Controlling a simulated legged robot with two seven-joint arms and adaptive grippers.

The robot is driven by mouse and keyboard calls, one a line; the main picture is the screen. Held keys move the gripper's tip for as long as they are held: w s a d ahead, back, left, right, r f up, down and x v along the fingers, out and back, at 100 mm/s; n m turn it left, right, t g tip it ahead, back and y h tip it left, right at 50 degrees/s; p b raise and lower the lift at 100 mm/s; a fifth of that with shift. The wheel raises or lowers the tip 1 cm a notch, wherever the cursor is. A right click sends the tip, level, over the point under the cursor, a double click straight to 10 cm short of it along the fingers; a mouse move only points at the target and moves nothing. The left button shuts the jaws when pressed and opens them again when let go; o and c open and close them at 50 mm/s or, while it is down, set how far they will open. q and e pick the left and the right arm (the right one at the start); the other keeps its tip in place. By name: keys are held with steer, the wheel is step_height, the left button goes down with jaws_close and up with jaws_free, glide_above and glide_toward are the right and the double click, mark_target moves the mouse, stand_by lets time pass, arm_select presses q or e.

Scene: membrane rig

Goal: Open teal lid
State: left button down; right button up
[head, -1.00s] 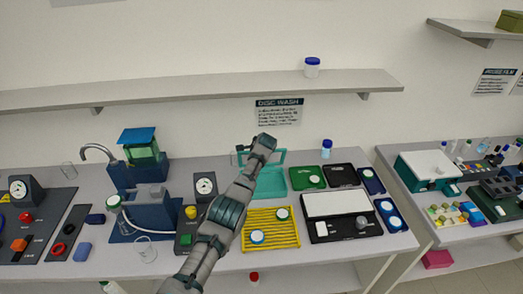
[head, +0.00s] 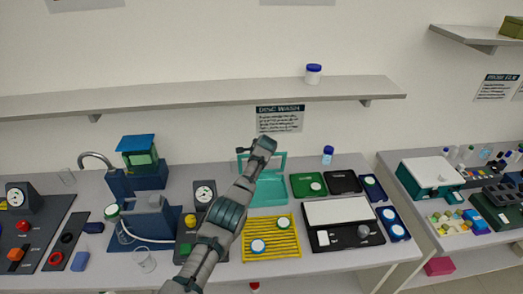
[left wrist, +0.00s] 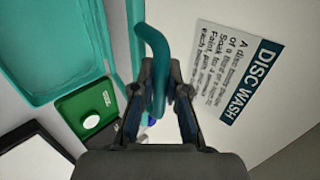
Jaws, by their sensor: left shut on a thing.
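The teal box (head: 272,189) sits on the bench in the head view, with its teal lid (head: 280,163) raised to about upright at its back. In the left wrist view the open teal tray (left wrist: 48,50) is at upper left and a strip of the lid (left wrist: 136,38) stands beside the fingers. My left gripper (head: 246,152) is at the lid's upper left, partly hidden by its own arm. In the wrist view my left gripper (left wrist: 158,85) is shut on the lid's curved teal handle (left wrist: 154,50). My right gripper is not in view.
A green case (head: 308,186) is right of the teal box, and a yellow rack (head: 271,239) is in front. A gauge unit (head: 204,193) stands to the left. The disc wash sign (head: 279,119) is on the wall behind, under a long shelf (head: 200,99).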

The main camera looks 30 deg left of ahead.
arm_select(q)
steer(key=shift+f, duration=0.15)
steer(key=c, duration=1.4)
jaws_free()
steer(key=shift+c, duration=0.2)
steer(key=shift+s+d+r, duration=0.1)
steer(key=shift+s+r, duration=0.05)
steer(key=shift+r, duration=0.2)
steer(key=v, duration=1.1)
steer(key=shift+s+f, duration=0.1)
